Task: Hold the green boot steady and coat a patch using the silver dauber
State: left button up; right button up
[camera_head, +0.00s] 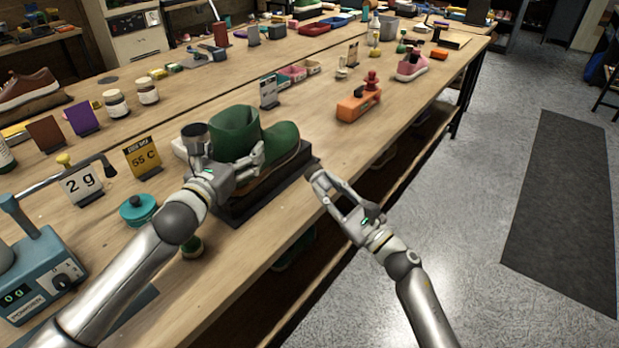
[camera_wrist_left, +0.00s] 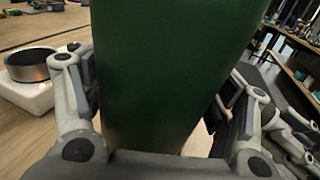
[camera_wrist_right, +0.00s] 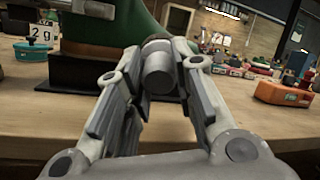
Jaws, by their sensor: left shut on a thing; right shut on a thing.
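The green boot (camera_head: 282,138) stands upright on a dark block (camera_head: 237,217) at the table's near edge. My left gripper (camera_head: 226,160) is shut on the boot's shaft, one finger on each side; the shaft fills the left wrist view (camera_wrist_left: 165,70). My right gripper (camera_head: 330,186) is just off the table edge, right of the boot's toe. It is shut on the silver dauber (camera_wrist_right: 158,68), which shows between its fingers in the right wrist view. The dauber's tip points toward the boot and block, apparently apart from them; its far end is hard to see.
A dark round tin on a white block (camera_wrist_left: 35,92) stands beside the boot. A teal pot (camera_head: 138,210) and sign cards (camera_head: 143,157) are to the left. An orange block (camera_head: 357,105) is beyond the boot on the right. Open floor lies right of the table.

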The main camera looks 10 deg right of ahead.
dwell(0.4)
jog(key=shift+w+a+r, duration=0.1)
jog(key=shift+w+a, duration=0.1)
jog(key=shift+a, duration=1.15)
jog(key=shift+w+a+f, duration=0.1)
jog(key=shift+w+a, duration=0.05)
jog(key=shift+a, duration=1.25)
jog(key=shift+w+a+r, duration=0.1)
jog(key=shift+w+a, duration=0.1)
jog(key=shift+a, duration=1.15)
jog(key=shift+w+a, duration=1)
jog(key=shift+w, duration=0.05)
jog(key=shift+w+d, duration=1.25)
jog(key=shift+d, duration=0.3)
jog(key=shift+s+a, duration=1.3)
jog(key=shift+a, duration=0.25)
